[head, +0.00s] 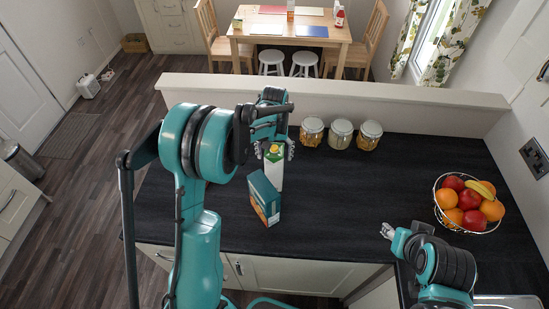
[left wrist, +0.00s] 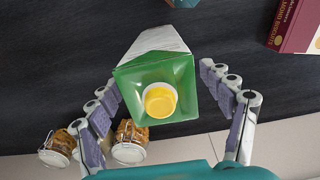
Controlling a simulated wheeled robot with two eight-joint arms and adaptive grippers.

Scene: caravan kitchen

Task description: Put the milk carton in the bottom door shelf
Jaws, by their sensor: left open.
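The milk carton (head: 276,172), white with a green top and a yellow cap, stands upright on the dark counter. My left gripper (head: 274,150) is above and around its top. In the left wrist view the carton (left wrist: 157,75) is seen from above, between the spread fingers of the left gripper (left wrist: 168,112), with gaps on both sides. The left gripper is open. My right gripper (head: 388,231) is low over the counter at the right, away from the carton; its opening is too small to tell. The bottom door shelf is not in view.
Several lidded jars (head: 341,134) stand near the low wall (head: 330,98). A fruit basket (head: 468,204) is at the right. The counter between is clear.

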